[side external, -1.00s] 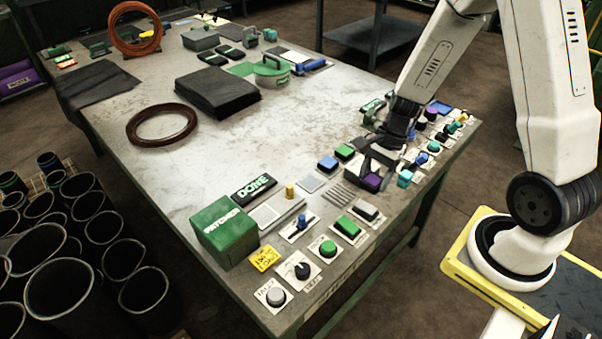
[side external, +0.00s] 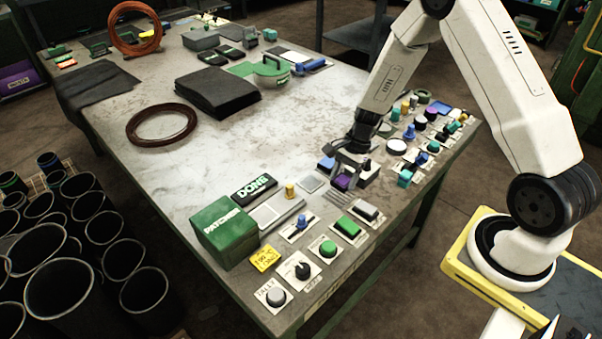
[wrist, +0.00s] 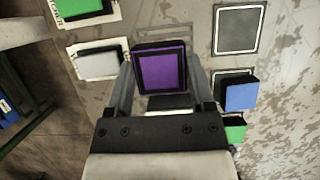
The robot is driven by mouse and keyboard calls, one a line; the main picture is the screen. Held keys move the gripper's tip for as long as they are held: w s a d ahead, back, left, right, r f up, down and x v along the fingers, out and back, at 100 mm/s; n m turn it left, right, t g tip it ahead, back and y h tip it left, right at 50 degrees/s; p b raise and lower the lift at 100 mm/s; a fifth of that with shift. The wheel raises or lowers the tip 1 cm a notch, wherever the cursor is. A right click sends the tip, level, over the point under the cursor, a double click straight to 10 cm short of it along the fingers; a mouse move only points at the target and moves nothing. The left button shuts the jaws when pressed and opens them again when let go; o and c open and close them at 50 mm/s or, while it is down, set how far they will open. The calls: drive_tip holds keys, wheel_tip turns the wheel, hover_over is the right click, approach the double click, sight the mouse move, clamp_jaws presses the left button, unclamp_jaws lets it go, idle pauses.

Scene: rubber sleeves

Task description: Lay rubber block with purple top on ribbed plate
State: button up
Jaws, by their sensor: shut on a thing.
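The rubber block with the purple top (side external: 343,182) is between the fingers of my gripper (side external: 345,178), which is shut on it. In the wrist view the block (wrist: 160,70) sits between the two fingertips, purple face toward the camera. The ribbed plate (side external: 338,198) lies flat on the table and shows just below the block in the side view. It is partly covered there, and in the wrist view the block and gripper hide most of it. I cannot tell whether the block touches the plate.
A blue-topped block (wrist: 240,95) and a green-topped block (wrist: 236,130) stand close to the right finger in the wrist view. A plain square plate (wrist: 240,30) and a grey switch (wrist: 98,64) flank the block. The table's middle (side external: 270,140) is clear.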

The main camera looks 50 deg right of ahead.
sight(342, 185)
drive_tip(key=shift+w+f, duration=0.25)
drive_tip(key=shift+f, duration=1.65)
drive_tip(key=o, duration=1.3)
drive_tip(key=shift+f, duration=0.1)
drive_tip(key=shift+o, duration=0.2)
drive_tip(key=v, duration=1.2)
